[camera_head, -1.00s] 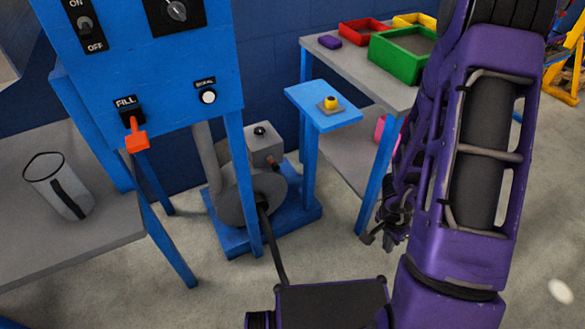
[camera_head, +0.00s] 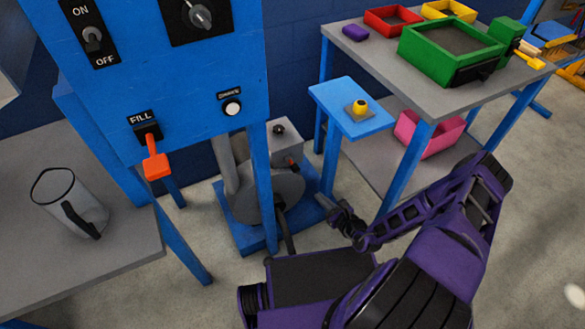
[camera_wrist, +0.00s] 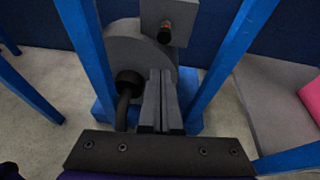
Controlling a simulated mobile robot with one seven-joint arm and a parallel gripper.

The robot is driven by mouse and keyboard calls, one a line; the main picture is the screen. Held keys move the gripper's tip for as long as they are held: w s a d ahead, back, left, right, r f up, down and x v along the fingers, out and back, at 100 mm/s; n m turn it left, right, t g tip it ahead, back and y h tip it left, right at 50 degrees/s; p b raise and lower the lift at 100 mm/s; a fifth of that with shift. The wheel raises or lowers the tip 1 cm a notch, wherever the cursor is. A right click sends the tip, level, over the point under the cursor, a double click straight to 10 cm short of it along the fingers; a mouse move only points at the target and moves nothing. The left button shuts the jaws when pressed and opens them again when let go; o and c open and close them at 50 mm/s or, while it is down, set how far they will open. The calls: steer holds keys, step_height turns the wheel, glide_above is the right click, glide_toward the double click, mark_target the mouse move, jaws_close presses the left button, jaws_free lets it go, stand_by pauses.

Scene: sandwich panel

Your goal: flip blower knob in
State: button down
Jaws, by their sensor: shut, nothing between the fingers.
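The blower (camera_head: 268,190) is a grey round housing on a blue base, with a grey box (camera_head: 275,147) on it. A small dark knob with a red part (camera_head: 293,164) sticks out of the box's side. The knob also shows in the wrist view (camera_wrist: 165,34), at the top middle beyond my fingertips. A black cap (camera_head: 279,129) sits on top of the box. My gripper (camera_head: 335,206) is shut and empty, in front of and to the right of the blower, below the knob. In the wrist view my fingers (camera_wrist: 160,75) point at the blower housing, apart from the knob.
A grey table (camera_head: 395,80) with coloured bins is further right. A black hose (camera_wrist: 125,95) runs from the blower.

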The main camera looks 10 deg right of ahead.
mark_target(297, 168)
steer(key=shift+w+d+m, duration=0.15)
steer(key=shift+w+m, duration=0.05)
steer(key=shift+m, duration=0.1)
steer(key=b+x, duration=0.1)
steer(key=x, duration=0.3)
steer(key=b+x, duration=0.1)
steer(key=x, duration=0.3)
steer(key=r+b+x, duration=0.1)
steer(key=x, duration=0.4)
steer(key=shift+w+d, duration=0.1)
steer(key=shift+w, duration=0.55)
steer(key=w, duration=0.1)
steer(key=w+a, duration=0.1)
steer(key=shift+w, duration=0.25)
steer(key=shift+w+a+r, duration=0.1)
steer(key=shift+w, duration=0.15)
